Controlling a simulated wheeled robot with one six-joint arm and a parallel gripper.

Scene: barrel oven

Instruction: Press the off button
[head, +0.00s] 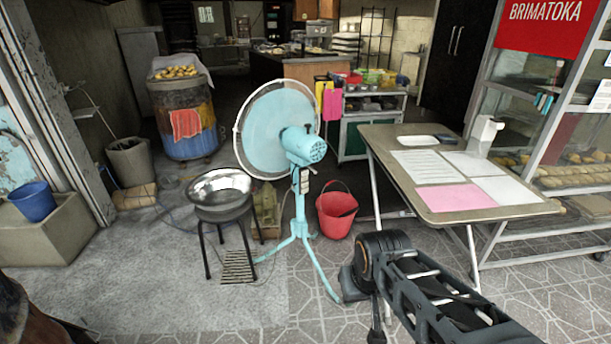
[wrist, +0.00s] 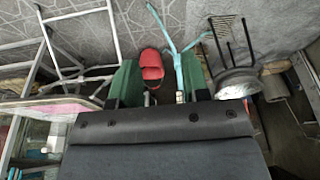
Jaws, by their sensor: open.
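A light blue pedestal fan (head: 304,147) stands upright in the middle of the head view. A small control box (head: 304,181) sits on its pole below the motor; I cannot make out single buttons on it. The fan's stand also shows in the wrist view (wrist: 178,45), which looks upside down. My gripper (wrist: 162,84) is open in the wrist view, with green fingers apart and nothing seen held. The fan's stand shows beyond it, near the right finger. In the head view my arm is at the lower right, right of the fan's legs; the fingers are not clear there.
A red bucket (head: 337,209) stands right of the fan. A stool with a metal bowl (head: 220,188) stands to its left. A table with papers (head: 400,137) stands on the right, beside a glass bread cabinet. Paved floor (head: 230,310) in front is mostly clear.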

